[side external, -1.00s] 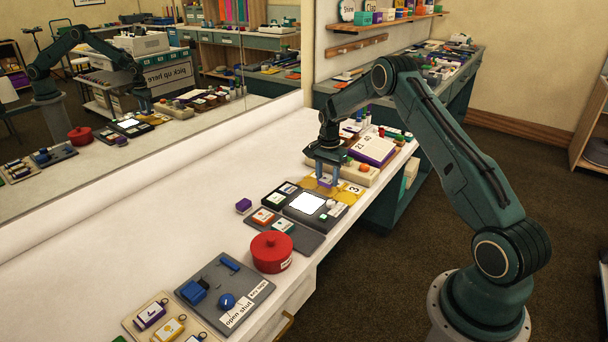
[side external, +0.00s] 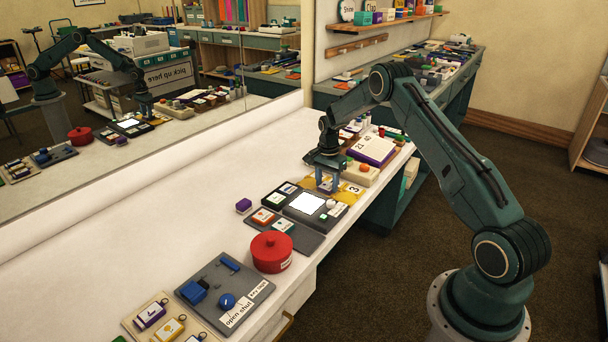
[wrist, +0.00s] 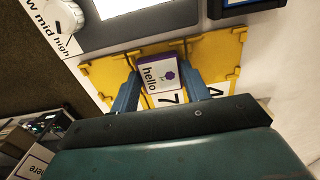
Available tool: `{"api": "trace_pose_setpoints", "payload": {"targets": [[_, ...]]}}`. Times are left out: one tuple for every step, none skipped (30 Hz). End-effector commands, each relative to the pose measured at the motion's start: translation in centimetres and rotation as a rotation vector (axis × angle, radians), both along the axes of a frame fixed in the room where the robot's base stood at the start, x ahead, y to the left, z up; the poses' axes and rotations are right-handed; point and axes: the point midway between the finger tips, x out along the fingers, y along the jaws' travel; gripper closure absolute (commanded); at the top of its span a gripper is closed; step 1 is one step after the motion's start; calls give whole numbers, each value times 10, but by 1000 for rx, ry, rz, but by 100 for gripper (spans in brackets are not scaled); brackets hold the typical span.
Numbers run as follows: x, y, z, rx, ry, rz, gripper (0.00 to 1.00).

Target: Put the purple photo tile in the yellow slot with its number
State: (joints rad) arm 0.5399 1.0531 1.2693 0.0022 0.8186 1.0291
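The purple photo tile (wrist: 157,73), with a white face reading "hello" and a purple flower, lies between my fingertips in the wrist view. My gripper (wrist: 160,75) has a blue finger against each side edge of it and looks shut on it. In the side view my gripper (side external: 327,186) points down at the yellow slots (side external: 347,197). In the wrist view the tile is over the middle part of the yellow slots (wrist: 105,75), just above the number 7 (wrist: 172,98). A 4 (wrist: 222,89) shows to its right. I cannot tell whether the tile touches the slot floor.
A grey device with a white screen (side external: 306,203) and a knob stands close beside the slots. A small purple block (side external: 243,205), a red lidded pot (side external: 271,251) and a grey switch board (side external: 225,287) are further left.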

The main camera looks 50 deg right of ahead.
Motion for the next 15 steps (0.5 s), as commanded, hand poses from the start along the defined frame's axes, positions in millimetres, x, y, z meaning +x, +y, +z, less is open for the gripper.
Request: {"api": "trace_pose_setpoints", "payload": {"targets": [[0,0,0,0,0,0,44],[0,0,0,0,0,0,38],[0,0,0,0,0,0,30],[0,0,0,0,0,0,30],[0,0,0,0,0,0,30],[0,0,0,0,0,0,30],[0,0,0,0,0,0,30],[0,0,0,0,0,0,30],[0,0,0,0,0,0,30],[0,0,0,0,0,0,30],[0,0,0,0,0,0,30],[0,0,0,0,0,0,30],[0,0,1,0,0,0,30],[0,0,1,0,0,0,30],[0,0,2,0,0,0,30]]}}
